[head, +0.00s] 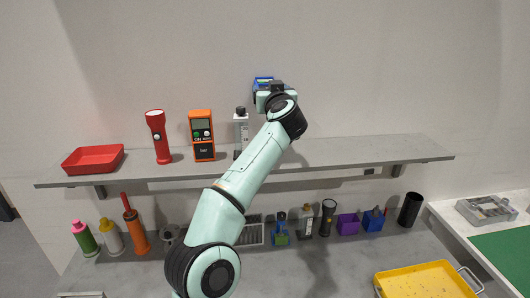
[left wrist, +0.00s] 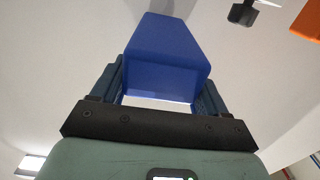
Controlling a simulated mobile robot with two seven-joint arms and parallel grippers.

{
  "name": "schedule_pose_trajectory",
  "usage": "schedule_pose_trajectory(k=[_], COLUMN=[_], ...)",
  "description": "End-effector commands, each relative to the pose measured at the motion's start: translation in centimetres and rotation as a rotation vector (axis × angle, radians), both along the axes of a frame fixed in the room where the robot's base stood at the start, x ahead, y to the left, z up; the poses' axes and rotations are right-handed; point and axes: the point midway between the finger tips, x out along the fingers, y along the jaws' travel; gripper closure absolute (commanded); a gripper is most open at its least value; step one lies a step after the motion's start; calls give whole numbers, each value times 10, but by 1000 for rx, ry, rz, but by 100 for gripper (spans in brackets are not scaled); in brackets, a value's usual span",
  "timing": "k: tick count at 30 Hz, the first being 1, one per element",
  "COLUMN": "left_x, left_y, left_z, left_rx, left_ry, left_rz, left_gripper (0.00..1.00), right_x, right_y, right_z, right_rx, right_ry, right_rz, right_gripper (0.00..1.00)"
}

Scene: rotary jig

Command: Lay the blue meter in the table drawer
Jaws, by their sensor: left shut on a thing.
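The blue meter (head: 263,79) shows as a small blue patch just behind my left gripper (head: 272,92) in the head view, above the wall shelf. In the left wrist view the meter (left wrist: 165,50) is a plain blue block between the two fingers of my left gripper (left wrist: 158,85), which is shut on it. Its face is turned away from the wrist camera. The meter looks clear of the shelf, held against the background of the wall. My right gripper is not in view. I cannot make out the table drawer for certain.
The shelf (head: 400,150) holds a red tray (head: 93,158), a red flashlight (head: 158,136), an orange meter (head: 202,136) and a white bottle (head: 240,131). The table (head: 340,262) below has bottles and small tools along its back and a yellow tray (head: 425,282) at the right.

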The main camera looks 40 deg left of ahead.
Motion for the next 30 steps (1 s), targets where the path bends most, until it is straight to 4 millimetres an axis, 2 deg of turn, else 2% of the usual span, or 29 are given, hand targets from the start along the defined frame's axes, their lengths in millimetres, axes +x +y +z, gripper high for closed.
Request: schedule_pose_trajectory(k=[7,15,18,25,30], left_x=[-2,-1,-1,-1,-1], left_y=[1,1,1,1,1], left_z=[-44,-112,-131,-152,-176], left_rx=[1,1,0,-1,-1], left_ry=[6,9,5,2,2], left_rz=[0,0,0,0,1], left_gripper=[62,62,62,62,62], right_x=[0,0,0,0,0], right_y=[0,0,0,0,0], right_z=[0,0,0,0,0], right_rx=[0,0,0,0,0], right_ry=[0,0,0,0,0], right_rz=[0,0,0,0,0], right_gripper=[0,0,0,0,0])
